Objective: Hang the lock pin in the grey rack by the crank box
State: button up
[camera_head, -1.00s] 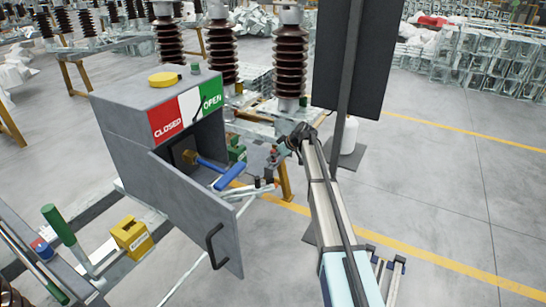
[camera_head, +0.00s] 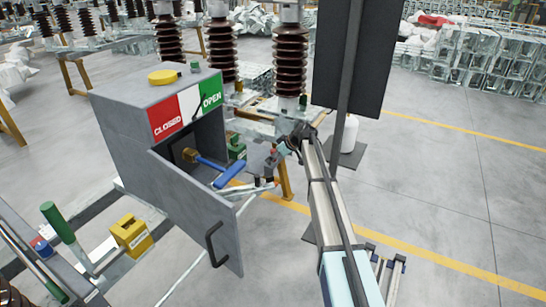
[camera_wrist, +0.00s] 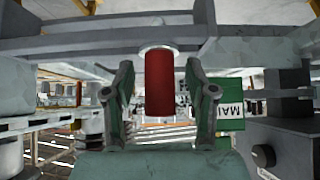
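In the wrist view a red cylinder (camera_wrist: 159,84) with a pale round collar, probably the lock pin's grip, stands between the two fingers of my gripper (camera_wrist: 159,92). A gap shows on each side of it, so the fingers are open; the depth between them and it is unclear. The collar meets a grey bar (camera_wrist: 95,46) across the top. In the head view my gripper is small and partly hidden beside the crank box (camera_head: 130,130), whose door hangs open. I cannot make out the grey rack for certain.
A blue-handled crank (camera_head: 228,174) sticks out of the box. A green block (camera_wrist: 222,104) with a partly hidden label is right of my fingers. A yellow block (camera_head: 131,236) and a green handle (camera_head: 57,222) are at the lower left. A dark panel (camera_head: 355,55) stands behind my arm.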

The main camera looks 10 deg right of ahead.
jog(key=v, duration=1.2)
jog(key=shift+d, duration=0.1)
